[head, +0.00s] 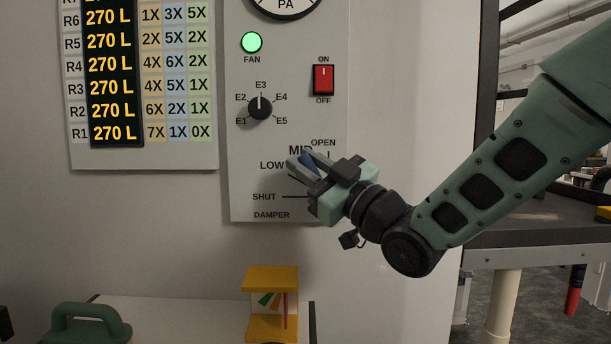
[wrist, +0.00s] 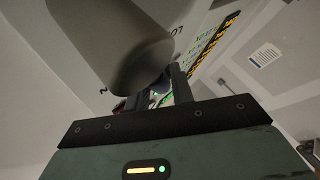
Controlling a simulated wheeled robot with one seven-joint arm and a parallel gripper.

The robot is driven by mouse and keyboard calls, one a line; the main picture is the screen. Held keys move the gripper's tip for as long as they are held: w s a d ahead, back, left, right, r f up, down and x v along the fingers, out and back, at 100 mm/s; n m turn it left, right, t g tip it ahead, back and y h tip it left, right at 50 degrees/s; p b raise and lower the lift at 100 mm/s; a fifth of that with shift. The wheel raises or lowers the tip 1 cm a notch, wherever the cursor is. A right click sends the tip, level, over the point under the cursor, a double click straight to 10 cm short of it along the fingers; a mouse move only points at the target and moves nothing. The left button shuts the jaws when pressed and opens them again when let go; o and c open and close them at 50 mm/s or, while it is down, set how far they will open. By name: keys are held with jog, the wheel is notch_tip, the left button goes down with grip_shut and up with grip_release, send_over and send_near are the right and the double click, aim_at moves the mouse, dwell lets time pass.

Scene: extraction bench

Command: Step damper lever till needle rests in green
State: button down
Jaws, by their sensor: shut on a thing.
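The damper lever is mostly hidden behind my gripper in the head view; a small dark blue piece (head: 307,161) shows between the fingers and looks like its grip. My gripper (head: 304,164) is shut on it, in front of the damper scale, near the LOW and MID marks. The exact lever setting cannot be read. The PA gauge (head: 285,6) is cut off by the top edge, so its needle and any green band are out of view. In the wrist view, a large grey rounded shape (wrist: 145,60) fills the space in front of the fingers.
The grey panel (head: 240,150) carries a lit green FAN lamp (head: 251,42), a red switch (head: 323,80) and a selector knob (head: 260,107) pointing at E3. A number chart (head: 190,157) hangs left. Below stand a yellow stand (head: 272,275) and a green handled object (head: 92,322).

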jog(key=c, duration=1.2)
grip_release()
jog(key=b+v, duration=0.9)
jog(key=v, duration=0.8)
jog(key=shift+d+f, duration=0.15)
jog(key=shift+d, duration=0.05)
jog(key=shift+s, duration=0.15)
